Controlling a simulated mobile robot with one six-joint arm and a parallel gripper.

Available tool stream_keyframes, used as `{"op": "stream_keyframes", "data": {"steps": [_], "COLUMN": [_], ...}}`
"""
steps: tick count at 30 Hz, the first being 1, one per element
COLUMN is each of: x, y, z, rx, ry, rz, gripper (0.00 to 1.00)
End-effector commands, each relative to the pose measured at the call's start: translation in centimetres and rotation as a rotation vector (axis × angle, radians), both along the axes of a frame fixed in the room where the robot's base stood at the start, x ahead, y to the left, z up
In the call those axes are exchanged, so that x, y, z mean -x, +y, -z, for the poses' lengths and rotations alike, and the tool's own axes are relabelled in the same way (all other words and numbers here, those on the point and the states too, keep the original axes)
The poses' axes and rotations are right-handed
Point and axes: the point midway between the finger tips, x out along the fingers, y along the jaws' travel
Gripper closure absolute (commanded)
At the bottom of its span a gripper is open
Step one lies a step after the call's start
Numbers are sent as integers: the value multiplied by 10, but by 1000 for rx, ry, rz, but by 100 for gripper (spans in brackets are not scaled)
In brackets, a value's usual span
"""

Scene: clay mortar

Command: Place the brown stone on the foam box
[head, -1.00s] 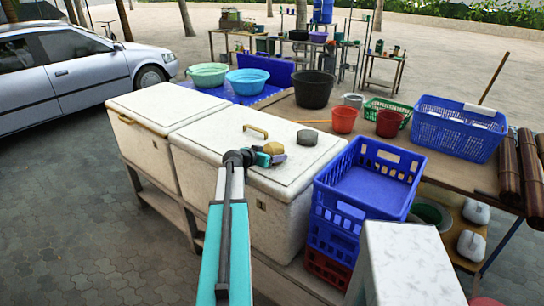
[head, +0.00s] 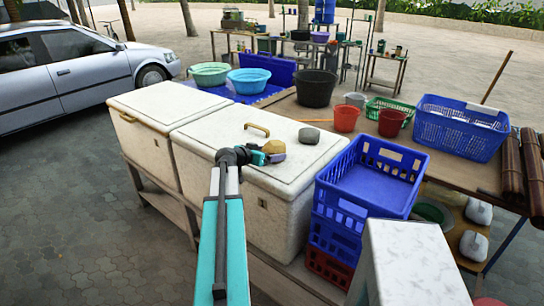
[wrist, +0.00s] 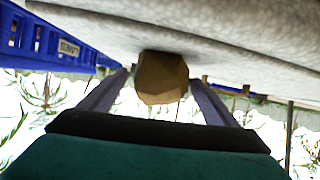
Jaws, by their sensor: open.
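The brown stone (head: 273,147) sits at the lid of the right-hand white foam box (head: 216,137), towards the lid's middle. It also shows in the wrist view (wrist: 161,78), where it lies between my two fingers, with the pale lid surface close against it. My gripper (head: 266,156) is at the stone, low over the lid. The fingers (wrist: 157,88) stand apart on either side of the stone, with narrow gaps, so the jaws are open around it. Whether the stone's underside fully touches the lid is hard to see.
A dark grey stone (head: 309,135) lies on the same lid, right of my gripper. Stacked blue crates (head: 372,175) stand close to the right. A second foam box (head: 150,108) adjoins on the left.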

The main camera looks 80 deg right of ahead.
Motion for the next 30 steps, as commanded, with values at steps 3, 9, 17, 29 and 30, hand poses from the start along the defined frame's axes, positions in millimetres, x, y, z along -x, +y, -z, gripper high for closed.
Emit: {"op": "stream_keyframes", "data": {"steps": [3, 9, 17, 29, 30], "x": [-7, -20, -32, -35, -35], "y": [16, 39, 61, 66, 66], "z": [-5, -16, -28, -31, -31], "rx": [2, 2, 1, 0, 0], "ry": [0, -1, 0, 0, 0], "rz": [-2, -2, -1, 0, 0], "gripper": [17, 17, 17, 17, 17]}}
